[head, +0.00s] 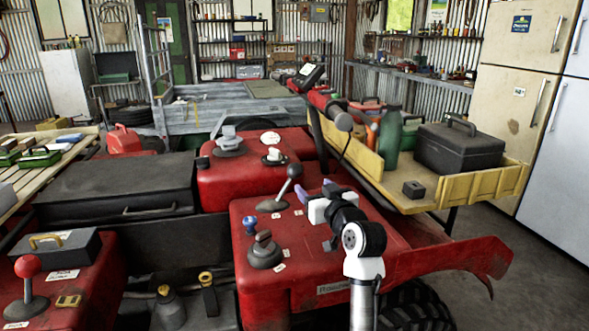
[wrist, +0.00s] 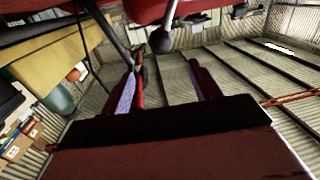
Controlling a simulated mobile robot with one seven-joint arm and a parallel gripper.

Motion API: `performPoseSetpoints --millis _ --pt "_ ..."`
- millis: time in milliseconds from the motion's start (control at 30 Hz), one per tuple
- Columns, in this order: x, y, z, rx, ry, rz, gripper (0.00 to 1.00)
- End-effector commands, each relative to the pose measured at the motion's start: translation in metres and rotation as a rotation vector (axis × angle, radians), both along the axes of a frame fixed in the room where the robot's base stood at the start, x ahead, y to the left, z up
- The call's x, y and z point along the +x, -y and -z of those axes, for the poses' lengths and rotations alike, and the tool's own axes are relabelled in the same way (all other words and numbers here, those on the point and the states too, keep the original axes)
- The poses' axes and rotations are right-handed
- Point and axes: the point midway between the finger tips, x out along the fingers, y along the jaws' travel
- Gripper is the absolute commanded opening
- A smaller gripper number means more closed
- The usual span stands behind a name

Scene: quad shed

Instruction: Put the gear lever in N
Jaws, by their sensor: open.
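A lever with a dark round knob (head: 295,171) stands on the red body in front of me, its shaft leaning up and right from a grey base (head: 272,205). I take it as the gear lever; the small white labels by its base are too small to read. My gripper (head: 313,187) is just right of the lever, open and empty. I see no contact with the lever.
A grey rotary knob (head: 265,250) and a blue knob (head: 250,224) sit nearby on the same red panel. A red-knobbed lever (head: 27,266) is at lower left. A yellow trailer bed (head: 480,190) with a black toolbox (head: 459,146) stands to the right.

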Motion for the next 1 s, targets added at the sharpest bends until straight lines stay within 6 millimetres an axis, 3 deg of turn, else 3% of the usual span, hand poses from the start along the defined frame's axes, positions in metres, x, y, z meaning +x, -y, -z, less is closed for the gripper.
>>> performPoseSetpoints --millis 400,600,1000 --pt "0.076 -0.034 -0.003 -0.001 0.001 -0.002 0.62" --pt "0.104 -0.046 -0.002 -0.001 0.003 -0.002 0.62" --pt "0.120 -0.053 -0.001 0.000 0.003 -0.001 0.62"
